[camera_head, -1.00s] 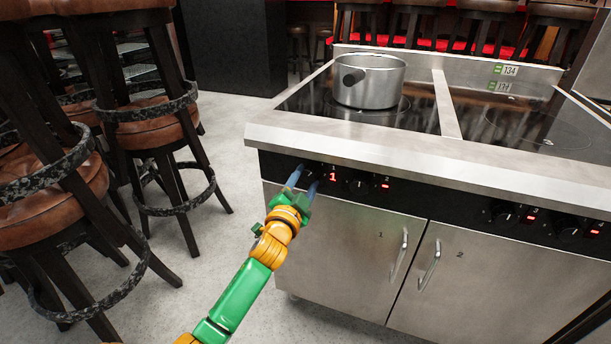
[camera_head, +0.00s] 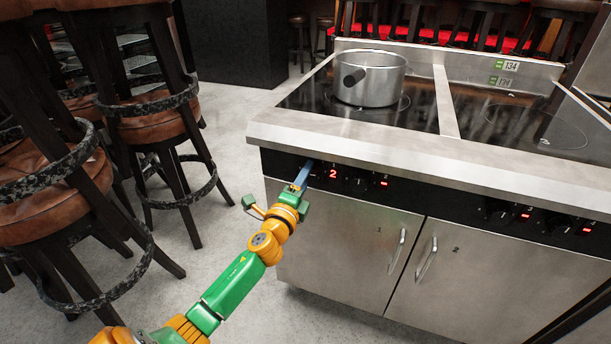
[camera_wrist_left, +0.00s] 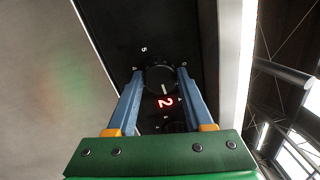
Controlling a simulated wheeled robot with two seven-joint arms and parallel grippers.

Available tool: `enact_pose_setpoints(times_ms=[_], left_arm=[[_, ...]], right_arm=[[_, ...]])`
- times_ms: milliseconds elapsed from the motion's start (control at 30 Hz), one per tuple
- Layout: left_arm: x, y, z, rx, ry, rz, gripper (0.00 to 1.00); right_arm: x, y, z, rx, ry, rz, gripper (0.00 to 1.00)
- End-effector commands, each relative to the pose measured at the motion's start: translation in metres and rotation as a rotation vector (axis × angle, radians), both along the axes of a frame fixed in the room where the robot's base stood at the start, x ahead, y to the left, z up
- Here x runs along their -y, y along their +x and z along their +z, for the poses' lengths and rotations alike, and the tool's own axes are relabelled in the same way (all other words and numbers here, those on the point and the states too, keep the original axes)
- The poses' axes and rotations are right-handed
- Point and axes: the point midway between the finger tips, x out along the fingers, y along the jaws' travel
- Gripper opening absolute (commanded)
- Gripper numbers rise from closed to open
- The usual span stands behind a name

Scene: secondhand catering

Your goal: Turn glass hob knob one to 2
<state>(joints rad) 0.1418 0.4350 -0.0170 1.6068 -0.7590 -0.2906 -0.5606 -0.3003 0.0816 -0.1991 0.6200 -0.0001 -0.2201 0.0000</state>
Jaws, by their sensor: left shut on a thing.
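Knob one of the glass hob is a round black knob (camera_wrist_left: 160,79) on the black front panel. It shows in the left wrist view between the two blue fingers of my left gripper (camera_wrist_left: 157,88), which is shut on it. A red display (camera_wrist_left: 165,103) beside the knob reads 2, and it also shows in the head view (camera_head: 333,174). In the head view my left gripper (camera_head: 303,176) reaches the panel's left end, and its fingers hide the knob. My right gripper is not in view.
A steel pot (camera_head: 369,78) stands on the left part of the hob's black glass top (camera_head: 420,112). More knobs and red displays sit to the right along the panel (camera_head: 470,204). Steel cupboard doors (camera_head: 345,235) are below. Bar stools (camera_head: 150,125) stand at the left.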

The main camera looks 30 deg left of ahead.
Motion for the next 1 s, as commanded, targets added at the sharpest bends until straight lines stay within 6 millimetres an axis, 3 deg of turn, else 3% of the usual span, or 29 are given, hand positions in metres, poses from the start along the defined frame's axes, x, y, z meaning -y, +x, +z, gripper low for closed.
enact_pose_setpoints(times_ms=[400,1000], left_arm=[[0.0,-0.0002,-0.0002,-0.049,0.195,-0.001,0.0],[0.0001,-0.0002,-0.0005,-0.058,0.234,-0.001,0.0]], right_arm=[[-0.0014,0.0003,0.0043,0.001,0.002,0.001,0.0],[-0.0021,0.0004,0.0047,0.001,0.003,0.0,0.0]])
